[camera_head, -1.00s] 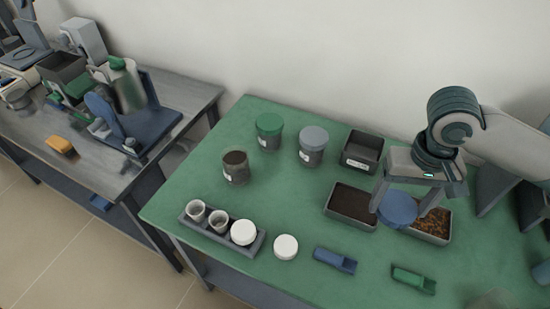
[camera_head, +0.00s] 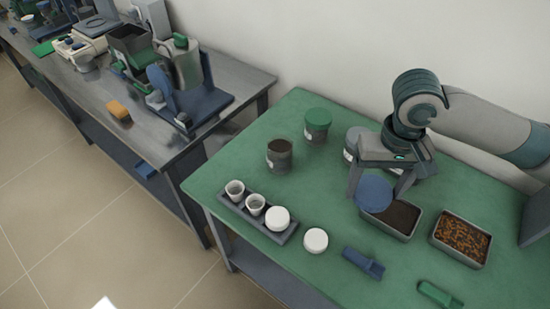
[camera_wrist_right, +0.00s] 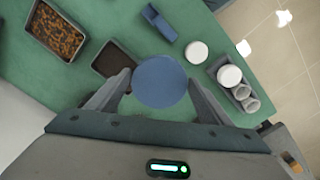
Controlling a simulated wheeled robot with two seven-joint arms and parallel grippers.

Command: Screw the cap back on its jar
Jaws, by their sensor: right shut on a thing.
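The blue round cap (camera_head: 374,194) is held between the two fingers of my right gripper (camera_head: 378,188), above the left end of the dark-filled tray. In the right wrist view the cap (camera_wrist_right: 160,82) sits flat between the fingertips. An open jar (camera_head: 280,156) with dark contents and a pale label stands upright on the green table, to the left of my right gripper and apart from it. A green-capped jar (camera_head: 317,127) stands behind it. A grey-capped jar (camera_head: 351,146) is partly hidden by my right gripper. My left gripper is not in view.
A tray of dark material (camera_head: 408,219) and a tray of orange-brown bits (camera_head: 462,239) lie at right. A rack (camera_head: 286,237) with cups and a white lid, a loose white lid (camera_head: 316,240), and blue (camera_head: 363,262) and green (camera_head: 440,294) scoops are in front. The table (camera_head: 225,177) is clear left of the open jar.

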